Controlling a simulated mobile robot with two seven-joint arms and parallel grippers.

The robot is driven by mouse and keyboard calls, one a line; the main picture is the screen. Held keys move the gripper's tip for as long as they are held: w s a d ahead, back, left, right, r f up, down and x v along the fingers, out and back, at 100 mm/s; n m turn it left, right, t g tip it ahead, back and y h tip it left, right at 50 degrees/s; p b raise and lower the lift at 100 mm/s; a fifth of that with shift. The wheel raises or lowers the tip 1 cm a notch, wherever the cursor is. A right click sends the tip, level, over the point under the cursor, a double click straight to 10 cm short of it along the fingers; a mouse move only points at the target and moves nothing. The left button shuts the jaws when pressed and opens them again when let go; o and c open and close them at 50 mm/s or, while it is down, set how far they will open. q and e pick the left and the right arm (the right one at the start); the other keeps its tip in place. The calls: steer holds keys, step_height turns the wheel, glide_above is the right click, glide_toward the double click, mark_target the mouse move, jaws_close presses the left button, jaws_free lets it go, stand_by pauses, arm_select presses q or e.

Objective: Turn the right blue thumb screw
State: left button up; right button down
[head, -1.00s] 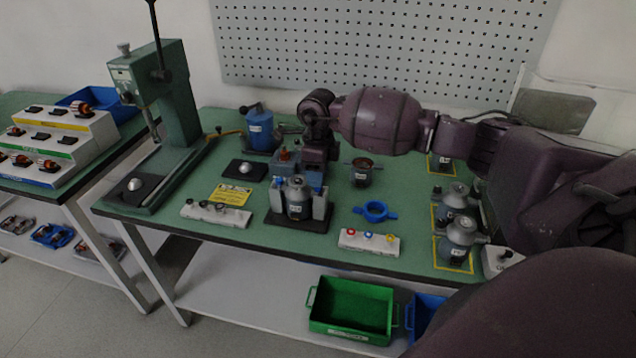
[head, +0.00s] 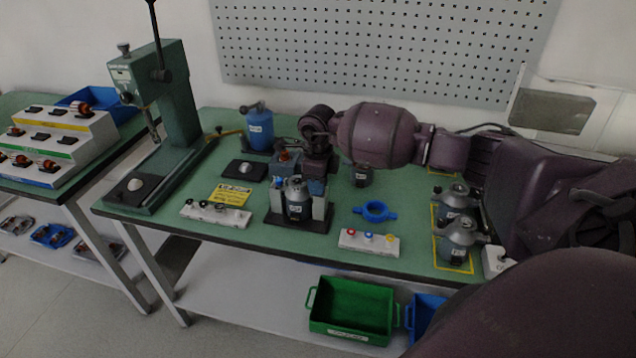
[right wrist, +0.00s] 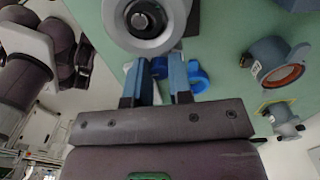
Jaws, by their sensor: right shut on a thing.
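The stator unit, a grey round housing (head: 298,203), stands upright in a dark-based fixture (head: 282,222) near the middle of the bench. My right gripper (head: 300,178) is down at this fixture, behind the housing. In the right wrist view the housing (right wrist: 145,20) is at the top, just beyond the fingertips. My right gripper (right wrist: 158,72) has its two blue-grey fingers on either side of a small blue thumb screw (right wrist: 159,68) and is shut on it. The screw's contact faces are mostly hidden by the fingers. My left gripper is in neither current view.
A blue ring with handles (head: 375,211) and a white button strip (head: 369,242) lie to the right. Grey housings (head: 461,234) stand in yellow outlines further right. A green press (head: 160,90) and a blue canister (head: 258,128) stand to the left. Bare bench lies around the ring.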

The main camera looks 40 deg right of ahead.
steer(key=shift+m+p, duration=0.4)
steer(key=shift+m, duration=1.1)
steer(key=c, duration=1)
jaws_free()
step_height(320, 180, up, 11)
steer(key=shift+f, duration=0.1)
